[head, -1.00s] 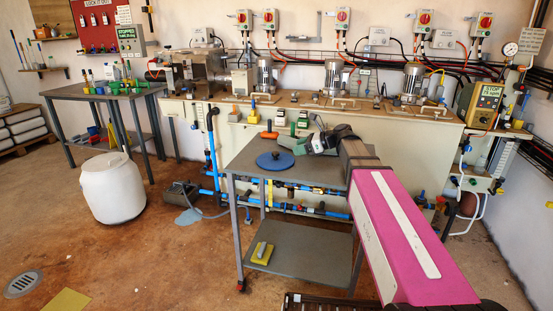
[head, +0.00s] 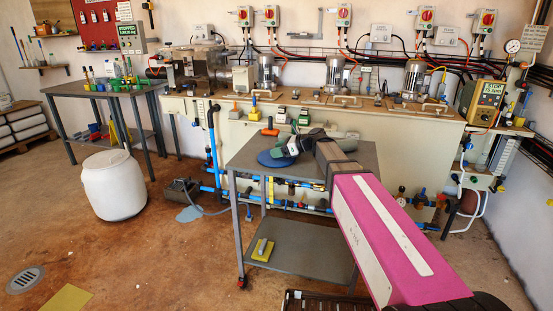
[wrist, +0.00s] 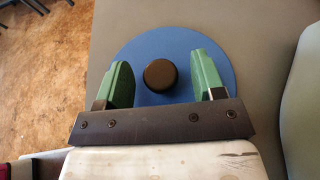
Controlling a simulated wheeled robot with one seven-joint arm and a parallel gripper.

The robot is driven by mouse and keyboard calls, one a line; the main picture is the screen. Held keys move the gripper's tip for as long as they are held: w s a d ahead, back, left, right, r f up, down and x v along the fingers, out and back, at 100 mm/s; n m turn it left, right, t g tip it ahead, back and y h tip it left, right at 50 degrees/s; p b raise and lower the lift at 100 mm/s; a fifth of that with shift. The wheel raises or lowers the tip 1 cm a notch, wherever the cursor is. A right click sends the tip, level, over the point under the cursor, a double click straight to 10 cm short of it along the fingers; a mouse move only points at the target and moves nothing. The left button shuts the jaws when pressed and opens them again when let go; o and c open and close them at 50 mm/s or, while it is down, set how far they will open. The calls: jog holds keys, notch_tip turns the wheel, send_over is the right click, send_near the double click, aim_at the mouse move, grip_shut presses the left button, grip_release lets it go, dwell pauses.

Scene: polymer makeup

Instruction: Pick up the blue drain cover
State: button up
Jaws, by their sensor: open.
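The blue drain cover (head: 268,160) is a flat round disc lying on the top of the grey trolley (head: 235,155), near its left edge. In the wrist view the blue drain cover (wrist: 160,42) has a dark round knob (wrist: 160,74) at its middle. My gripper (head: 285,148) is over the cover in the head view and hides part of it. In the wrist view my gripper (wrist: 162,80) is open, with one green finger on each side of the knob and a gap on both sides. I cannot tell the fingertips' height above the disc.
An orange-handled tool (head: 269,131) lies on the trolley behind the cover. The trolley's lower shelf holds a yellow-based block (head: 262,250). A white drum (head: 113,185) stands on the floor to the left. A long bench with pumps (head: 340,120) stands behind the trolley.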

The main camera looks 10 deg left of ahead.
jog(key=c, duration=1)
jog(key=shift+r, duration=0.1)
jog(key=shift+c, duration=0.2)
